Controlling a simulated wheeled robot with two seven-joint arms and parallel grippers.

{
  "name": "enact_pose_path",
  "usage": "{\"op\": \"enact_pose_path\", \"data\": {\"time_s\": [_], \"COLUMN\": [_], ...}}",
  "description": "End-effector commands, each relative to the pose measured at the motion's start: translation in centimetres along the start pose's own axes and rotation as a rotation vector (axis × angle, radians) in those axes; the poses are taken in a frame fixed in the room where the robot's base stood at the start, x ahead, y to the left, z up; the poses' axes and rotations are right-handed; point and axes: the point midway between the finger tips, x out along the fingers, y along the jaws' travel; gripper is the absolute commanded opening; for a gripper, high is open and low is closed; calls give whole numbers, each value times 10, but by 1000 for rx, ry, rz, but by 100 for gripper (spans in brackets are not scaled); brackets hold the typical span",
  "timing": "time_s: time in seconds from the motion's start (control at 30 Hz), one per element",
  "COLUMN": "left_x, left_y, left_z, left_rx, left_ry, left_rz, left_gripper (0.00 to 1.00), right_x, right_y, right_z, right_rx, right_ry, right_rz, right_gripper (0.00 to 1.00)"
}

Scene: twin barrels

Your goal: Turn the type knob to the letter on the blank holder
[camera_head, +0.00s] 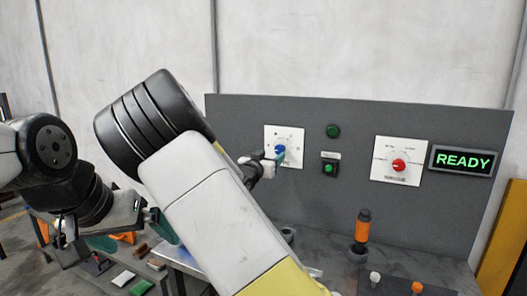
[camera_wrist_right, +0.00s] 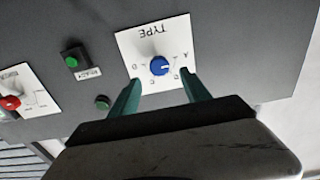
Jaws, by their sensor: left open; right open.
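The blue type knob (camera_head: 280,150) sits on a white plate (camera_head: 298,134) on the grey panel. In the right wrist view the knob (camera_wrist_right: 159,66) appears upside down, with small letters around it and the word TYPE. Its exact setting is too small to tell. My right gripper (camera_wrist_right: 160,92) is open, its two green fingers on either side of the knob's lower side in that view; contact cannot be told. In the head view its tip (camera_head: 268,164) is beside the knob. My left gripper (camera_head: 108,238) is open, low at left. No letter on a blank holder is readable.
A red knob (camera_head: 398,165) on a white plate, a READY display (camera_head: 462,161), a green lamp (camera_head: 333,131) and a green button (camera_head: 329,169) are on the panel. An orange and black tool (camera_head: 362,228) stands upright below. Several small items lie at lower left.

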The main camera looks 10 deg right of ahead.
Motion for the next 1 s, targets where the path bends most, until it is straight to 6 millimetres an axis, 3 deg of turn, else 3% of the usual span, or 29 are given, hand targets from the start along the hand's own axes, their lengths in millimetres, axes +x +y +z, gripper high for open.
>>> {"op": "enact_pose_path", "data": {"time_s": [0.5,0.87,1.0], "left_x": [0,0,0], "left_y": [0,0,0], "left_z": [0,0,0], "left_rx": [0,0,0], "left_ry": [0,0,0], "left_rz": [0,0,0], "left_gripper": [100,100,100], "right_x": [70,76,76], "right_y": [1,1,1], "right_z": [1,1,1], "right_rx": [-1,0,0], "right_ry": [-1,-2,-2], "right_rz": [1,0,0], "right_gripper": [55,55,28]}}
